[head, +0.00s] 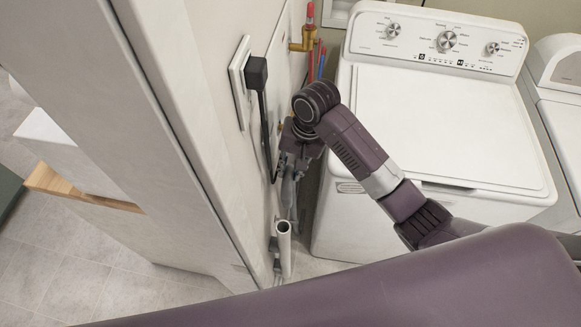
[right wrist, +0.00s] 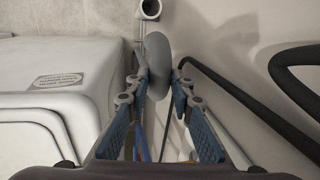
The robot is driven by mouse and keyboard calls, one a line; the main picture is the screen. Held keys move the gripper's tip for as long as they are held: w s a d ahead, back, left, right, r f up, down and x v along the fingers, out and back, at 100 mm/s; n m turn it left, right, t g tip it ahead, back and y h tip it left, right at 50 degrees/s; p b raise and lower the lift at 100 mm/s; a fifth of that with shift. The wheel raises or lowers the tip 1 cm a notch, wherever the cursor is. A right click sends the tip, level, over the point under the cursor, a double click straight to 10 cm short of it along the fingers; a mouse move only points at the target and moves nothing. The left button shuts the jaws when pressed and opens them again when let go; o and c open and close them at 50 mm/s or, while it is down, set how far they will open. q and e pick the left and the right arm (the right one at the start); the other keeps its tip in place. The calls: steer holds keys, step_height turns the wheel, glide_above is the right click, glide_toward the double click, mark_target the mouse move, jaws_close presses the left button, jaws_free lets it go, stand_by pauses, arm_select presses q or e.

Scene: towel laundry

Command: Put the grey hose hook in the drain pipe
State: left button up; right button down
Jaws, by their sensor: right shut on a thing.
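My right gripper (head: 289,172) points down in the narrow gap between the wall and the washer. It is shut on the grey hose hook (head: 291,197). In the right wrist view the grey hook (right wrist: 157,60) shows between the blue-padded fingers of the gripper (right wrist: 161,82). The white drain pipe (head: 284,250) stands upright by the wall, its open mouth at the top, in front of and below the gripper. In the wrist view the pipe mouth (right wrist: 150,9) is just beyond the hook, and the hook is not inside it. My left gripper is out of view.
The white washer (head: 430,130) stands close on the right, with a second machine (head: 562,85) beyond it. A black plug (head: 257,72) and its cable hang from the wall outlet. A brass valve (head: 303,45) with red and blue hoses is behind. A wall edge (head: 165,110) is at left.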

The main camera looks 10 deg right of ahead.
steer(key=shift+r+p, duration=0.65)
steer(key=shift+r, duration=0.2)
